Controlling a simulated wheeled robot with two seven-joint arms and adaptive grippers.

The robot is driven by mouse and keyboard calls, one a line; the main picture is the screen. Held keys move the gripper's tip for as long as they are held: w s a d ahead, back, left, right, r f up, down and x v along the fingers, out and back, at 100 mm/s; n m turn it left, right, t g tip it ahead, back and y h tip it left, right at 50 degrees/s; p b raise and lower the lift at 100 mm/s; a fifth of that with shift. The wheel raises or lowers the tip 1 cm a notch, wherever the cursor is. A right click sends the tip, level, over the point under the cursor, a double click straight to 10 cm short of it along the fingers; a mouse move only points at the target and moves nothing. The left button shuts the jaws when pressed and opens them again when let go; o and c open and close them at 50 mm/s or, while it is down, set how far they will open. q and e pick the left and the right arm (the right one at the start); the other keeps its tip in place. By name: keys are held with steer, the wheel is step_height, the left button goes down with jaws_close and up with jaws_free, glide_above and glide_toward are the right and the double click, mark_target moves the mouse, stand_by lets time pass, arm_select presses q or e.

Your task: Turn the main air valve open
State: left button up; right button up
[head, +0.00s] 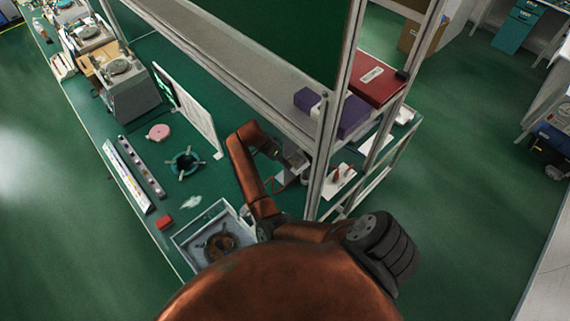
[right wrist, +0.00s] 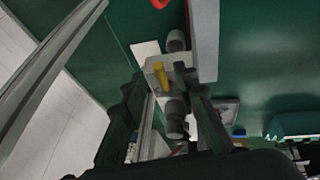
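The air valve (right wrist: 157,77) shows in the right wrist view as a pale block between two dark round fittings, with a yellow lever (right wrist: 161,73) on its face. The lever lies roughly lengthwise in the picture. My right gripper (right wrist: 166,97) is open, with one dark finger on each side of the valve. I cannot tell whether a finger touches the valve or lever. In the head view my copper right arm reaches over the bench to the shelf post, and the valve cannot be made out clearly there. My left gripper is in neither view.
The green bench (head: 150,205) holds a dark ring-shaped part (head: 186,163), a pink disc (head: 158,132), a red block (head: 165,222) and a grey tray (head: 183,240). Shelf posts (head: 334,110) stand close to my right arm. A red binder (head: 378,82) lies on the shelf.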

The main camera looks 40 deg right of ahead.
steer(key=v, duration=1)
steer(key=shift+a, duration=0.1)
